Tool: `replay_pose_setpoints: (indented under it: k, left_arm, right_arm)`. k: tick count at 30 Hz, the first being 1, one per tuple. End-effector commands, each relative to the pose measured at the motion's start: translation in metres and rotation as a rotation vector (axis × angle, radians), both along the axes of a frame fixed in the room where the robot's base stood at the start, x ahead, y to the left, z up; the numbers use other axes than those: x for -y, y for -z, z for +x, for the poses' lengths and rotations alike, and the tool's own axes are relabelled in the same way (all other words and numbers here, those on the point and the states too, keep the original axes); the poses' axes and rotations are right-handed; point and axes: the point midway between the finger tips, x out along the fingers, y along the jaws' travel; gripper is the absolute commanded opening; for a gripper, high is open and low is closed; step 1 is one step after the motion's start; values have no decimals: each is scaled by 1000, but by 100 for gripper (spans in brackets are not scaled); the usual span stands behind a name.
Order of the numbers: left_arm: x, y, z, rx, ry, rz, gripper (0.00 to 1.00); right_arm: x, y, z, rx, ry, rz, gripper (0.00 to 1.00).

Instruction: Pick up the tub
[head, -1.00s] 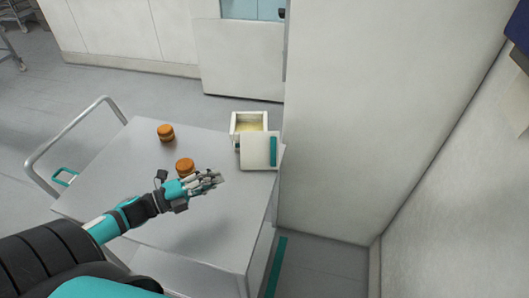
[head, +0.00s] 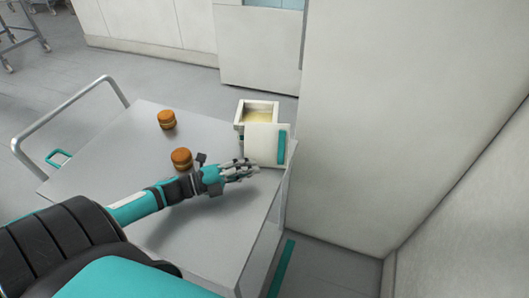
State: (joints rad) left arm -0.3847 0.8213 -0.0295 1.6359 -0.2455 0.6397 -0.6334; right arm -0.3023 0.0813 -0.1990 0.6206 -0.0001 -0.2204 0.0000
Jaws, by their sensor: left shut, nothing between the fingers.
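The tub (head: 240,117) is a white, square, open container with pale yellow contents, at the far right corner of the metal cart top. A white panel with a teal strip (head: 263,143), which looks like its lid, stands open on its near side and hides part of it. My left gripper (head: 256,169) is shut and empty. Its fingertips are just in front of the lower edge of the white panel; I cannot tell whether they touch. My right gripper is not in view.
Two orange-brown round jars (head: 167,120) (head: 181,158) stand on the cart (head: 120,160), the nearer one close behind my left wrist. A wall (head: 400,110) rises right beside the cart's right edge. The cart's front left top is clear.

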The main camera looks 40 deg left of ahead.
Motion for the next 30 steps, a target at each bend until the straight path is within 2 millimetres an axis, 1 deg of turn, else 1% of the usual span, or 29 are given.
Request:
replay_pose_setpoints:
  k: [1, 6, 7, 9, 12, 18, 27, 30]
  left_arm:
    - [7, -4, 12, 5, 0, -3, 0]
    - [27, -4, 40, 3, -1, -2, 0]
    - [27, -4, 45, 4, -1, 0, 0]
    - [16, -2, 53, 1, -4, 3, 0]
    - [9, -1, 62, 1, -2, 2, 0]
    - [1, 0, 69, 0, -1, 0, 0]
    - [1, 0, 69, -1, -1, -1, 0]
    - [-2, 2, 73, 1, -1, 0, 0]
  right_arm:
    - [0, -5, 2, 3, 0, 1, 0]
    - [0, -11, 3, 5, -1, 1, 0]
    - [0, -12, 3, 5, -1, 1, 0]
    - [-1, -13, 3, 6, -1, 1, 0]
    - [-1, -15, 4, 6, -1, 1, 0]
    - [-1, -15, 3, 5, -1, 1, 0]
    - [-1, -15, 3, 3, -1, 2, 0]
    - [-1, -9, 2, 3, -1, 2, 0]
